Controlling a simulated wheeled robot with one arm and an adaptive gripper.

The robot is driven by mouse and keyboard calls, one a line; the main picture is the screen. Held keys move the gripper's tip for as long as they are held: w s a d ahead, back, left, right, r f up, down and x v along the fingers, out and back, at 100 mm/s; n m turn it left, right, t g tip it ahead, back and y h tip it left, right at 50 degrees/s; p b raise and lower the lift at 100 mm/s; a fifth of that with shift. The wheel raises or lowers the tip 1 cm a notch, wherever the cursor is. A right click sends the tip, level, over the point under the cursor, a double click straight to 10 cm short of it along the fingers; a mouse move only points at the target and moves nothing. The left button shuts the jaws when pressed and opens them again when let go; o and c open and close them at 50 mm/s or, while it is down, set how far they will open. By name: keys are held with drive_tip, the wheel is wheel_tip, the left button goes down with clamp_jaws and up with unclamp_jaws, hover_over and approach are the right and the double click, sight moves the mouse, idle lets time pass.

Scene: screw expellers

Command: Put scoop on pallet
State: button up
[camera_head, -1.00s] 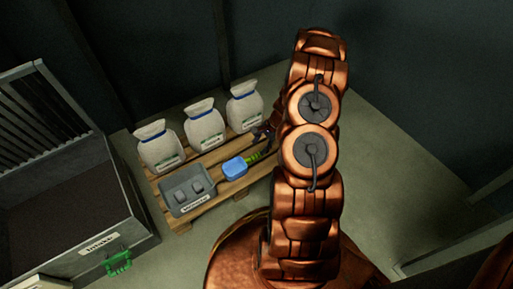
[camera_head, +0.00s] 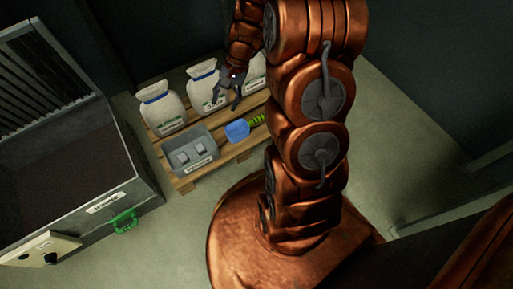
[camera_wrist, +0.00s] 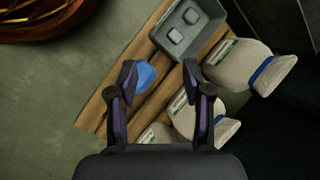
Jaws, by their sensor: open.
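The scoop has a blue bowl (camera_head: 238,130) and a green handle (camera_head: 257,120). It lies on the wooden pallet (camera_head: 228,151), beside a grey bin. In the wrist view the blue bowl (camera_wrist: 147,74) shows beside the left finger, and the handle is hidden. My gripper (camera_head: 228,100) is open and empty, above the pallet in front of the middle sack.
Several white sacks (camera_head: 163,110) stand along the back of the pallet. The grey bin (camera_head: 190,150) holds two light blocks. A large open hopper (camera_head: 132,195) with a green handle (camera_head: 122,221) stands at left. Clear floor lies in front of the pallet.

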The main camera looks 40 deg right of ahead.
drive_tip(key=s+a+r+n+g+h, duration=0.2)
drive_tip(key=s+a+r+n, duration=0.5)
drive_tip(key=s+r, duration=0.5)
drive_tip(key=s+a+r+n+g+h, duration=0.1)
drive_tip(key=s+r+n+h, duration=0.2)
drive_tip(key=s, duration=1.1)
wheel_tip(320, 180, up, 40)
drive_tip(key=t+p, duration=0.1)
drive_tip(key=p, duration=3.7)
drive_tip(key=shift+w+r+p, duration=0.2)
drive_tip(key=shift+w+p, duration=0.1)
drive_tip(key=shift+w, duration=0.05)
drive_tip(key=shift+d, duration=0.1)
